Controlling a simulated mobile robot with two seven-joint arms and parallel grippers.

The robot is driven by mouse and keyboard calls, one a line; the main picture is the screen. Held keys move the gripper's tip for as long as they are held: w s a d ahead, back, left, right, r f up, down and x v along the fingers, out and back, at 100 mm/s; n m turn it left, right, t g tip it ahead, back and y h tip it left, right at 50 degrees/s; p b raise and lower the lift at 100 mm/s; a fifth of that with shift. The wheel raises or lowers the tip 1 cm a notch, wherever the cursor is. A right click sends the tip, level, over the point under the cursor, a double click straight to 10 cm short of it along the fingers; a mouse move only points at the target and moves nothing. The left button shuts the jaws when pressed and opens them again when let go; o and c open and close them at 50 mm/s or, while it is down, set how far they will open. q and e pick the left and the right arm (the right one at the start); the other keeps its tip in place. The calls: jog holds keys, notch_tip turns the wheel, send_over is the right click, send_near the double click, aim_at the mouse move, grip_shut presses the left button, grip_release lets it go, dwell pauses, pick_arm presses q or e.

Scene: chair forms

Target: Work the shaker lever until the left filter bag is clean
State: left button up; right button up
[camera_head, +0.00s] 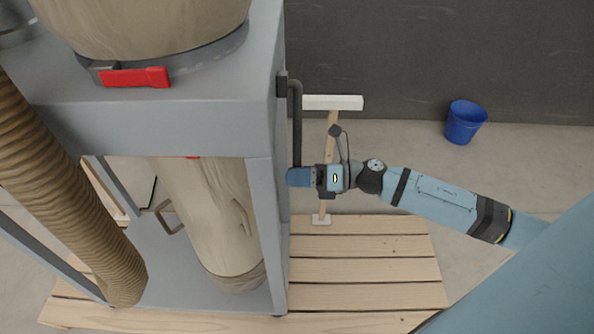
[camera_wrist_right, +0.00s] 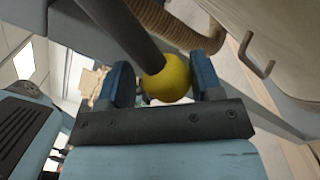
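The shaker lever (camera_head: 297,125) is a dark bar hanging down the right side of the grey frame. In the right wrist view a yellow knob (camera_wrist_right: 167,78) ends the lever bar (camera_wrist_right: 125,30). My right gripper (camera_head: 300,177) is at the lever's lower end. The knob is hidden in the head view. One beige bag (camera_head: 150,22) sits at the top, cut off by the picture edge. I cannot tell which bag is the left filter bag. My left gripper is not in view.
The grey frame (camera_head: 180,118) carries a red latch (camera_head: 135,77). A lower beige bag (camera_head: 215,220) stands inside it. A ribbed brown hose (camera_head: 60,180) runs down the left. Wooden slats (camera_head: 365,270) lie below. A blue bucket (camera_head: 464,122) stands on the floor at the right.

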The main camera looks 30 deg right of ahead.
jog(key=shift+r, duration=0.1)
jog(key=shift+s+a+r+p, duration=0.15)
jog(key=shift+s+p, duration=0.1)
jog(key=shift+p, duration=0.05)
jog(key=s+a+r+p, duration=0.2)
jog(key=s+r+p, duration=0.1)
jog(key=shift+s, duration=0.2)
jog(key=shift+s+a, duration=0.1)
jog(key=shift+s, duration=0.05)
jog(key=shift+f, duration=0.15)
